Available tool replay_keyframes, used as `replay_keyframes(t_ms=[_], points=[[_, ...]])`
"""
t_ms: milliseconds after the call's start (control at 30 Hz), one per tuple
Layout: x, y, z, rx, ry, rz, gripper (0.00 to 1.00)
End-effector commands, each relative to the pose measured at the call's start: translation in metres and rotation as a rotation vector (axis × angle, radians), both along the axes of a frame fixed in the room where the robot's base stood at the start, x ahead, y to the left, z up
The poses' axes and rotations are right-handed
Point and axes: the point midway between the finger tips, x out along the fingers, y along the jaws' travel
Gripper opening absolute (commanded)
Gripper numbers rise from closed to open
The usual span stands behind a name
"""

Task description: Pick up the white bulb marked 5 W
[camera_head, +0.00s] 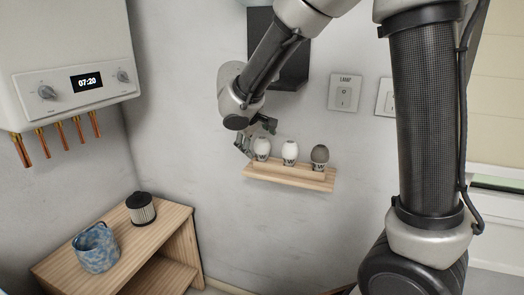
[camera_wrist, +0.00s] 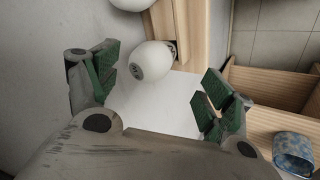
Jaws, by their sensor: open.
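Three bulbs stand in a row on a small wooden wall shelf (camera_head: 290,180): a white left bulb (camera_head: 262,148), a white middle bulb (camera_head: 290,152) and a grey right bulb (camera_head: 320,156). My gripper (camera_head: 256,137) is open at the left bulb. In the wrist view my gripper (camera_wrist: 156,88) has its green-padded fingers spread wide, with a white bulb (camera_wrist: 151,60) in the gap between them, touching neither. Part of another white bulb (camera_wrist: 131,3) shows at the top edge.
A wooden cabinet (camera_head: 170,230) at the lower left bears a blue patterned basket (camera_head: 96,250) and a black-topped ribbed canister (camera_head: 141,209). A white heater (camera_head: 75,60) with copper pipes hangs at upper left. Switches (camera_head: 345,93) and a dark panel (camera_head: 290,65) are on the wall above the shelf.

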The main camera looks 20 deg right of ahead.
Motion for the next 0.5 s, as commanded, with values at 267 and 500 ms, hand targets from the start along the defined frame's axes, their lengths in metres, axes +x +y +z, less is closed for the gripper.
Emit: replay_keyframes(t_ms=[267, 500], points=[[0.022, -0.017, -0.021, -0.003, 0.004, -0.003, 0.81], [0.035, -0.024, -0.040, -0.001, 0.001, 0.000, 0.81]])
